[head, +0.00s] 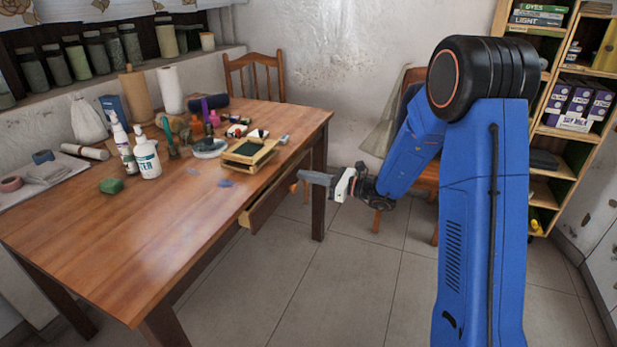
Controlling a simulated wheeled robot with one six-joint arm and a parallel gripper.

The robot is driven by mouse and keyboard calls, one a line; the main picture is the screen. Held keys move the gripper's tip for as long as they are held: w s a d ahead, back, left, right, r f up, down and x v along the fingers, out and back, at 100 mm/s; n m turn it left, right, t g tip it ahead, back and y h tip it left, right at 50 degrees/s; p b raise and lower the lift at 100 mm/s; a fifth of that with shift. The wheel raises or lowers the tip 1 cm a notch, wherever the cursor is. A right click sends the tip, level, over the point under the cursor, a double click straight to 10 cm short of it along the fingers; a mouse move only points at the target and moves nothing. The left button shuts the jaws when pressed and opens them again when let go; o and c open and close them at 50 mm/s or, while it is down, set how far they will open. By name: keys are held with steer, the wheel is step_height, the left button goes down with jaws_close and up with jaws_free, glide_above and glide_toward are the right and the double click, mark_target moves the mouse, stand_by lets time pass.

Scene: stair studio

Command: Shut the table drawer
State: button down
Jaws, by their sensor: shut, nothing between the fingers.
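The wooden table (150,240) stands at the left. Nothing shows between the fingers. The fingertips look close to the drawer front, but I cannot tell whether they touch it. The inside of the drawer is mostly hidden.
Bottles (147,158), a stacked wooden frame (248,154) and other craft items stand on the table. One chair (254,75) is behind the table; another stands behind my arm. A shelf unit (545,130) is at the right. The tiled floor (330,265) in front is clear.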

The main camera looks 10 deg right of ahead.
mark_target(295, 172)
steer(key=x, duration=0.4)
steer(key=shift+w+a+r, duration=0.1)
stand_by(0.3)
